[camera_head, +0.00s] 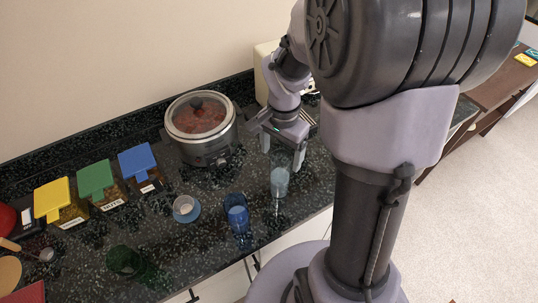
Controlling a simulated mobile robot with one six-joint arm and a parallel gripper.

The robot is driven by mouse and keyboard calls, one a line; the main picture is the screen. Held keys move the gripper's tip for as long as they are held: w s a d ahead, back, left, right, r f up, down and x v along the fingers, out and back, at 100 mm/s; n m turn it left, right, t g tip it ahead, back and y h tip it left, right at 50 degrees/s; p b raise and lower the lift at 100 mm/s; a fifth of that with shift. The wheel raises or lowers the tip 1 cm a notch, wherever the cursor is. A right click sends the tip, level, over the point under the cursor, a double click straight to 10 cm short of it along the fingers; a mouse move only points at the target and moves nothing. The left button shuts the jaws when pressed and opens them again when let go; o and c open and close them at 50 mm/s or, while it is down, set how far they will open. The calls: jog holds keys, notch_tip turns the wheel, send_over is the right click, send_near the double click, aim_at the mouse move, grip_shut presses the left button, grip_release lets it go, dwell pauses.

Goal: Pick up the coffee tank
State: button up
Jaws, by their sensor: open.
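Three lidded containers stand in a row at the left of the dark counter: one with a yellow lid (55,199), one with a green lid (97,179) and one with a blue lid (138,160). Each has a white label on its front and dark or brownish contents.
A slow cooker (201,128) stands between the containers and my gripper. A cream appliance (264,72) is partly hidden behind my arm.

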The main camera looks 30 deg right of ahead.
aim_at(280, 173)
notch_tip(280, 173, down, 9)
jog(key=b, duration=0.2)
jog(key=shift+f+b, duration=0.15)
jog(key=shift+b, duration=0.25)
jog(key=shift+c, duration=0.2)
grip_shut()
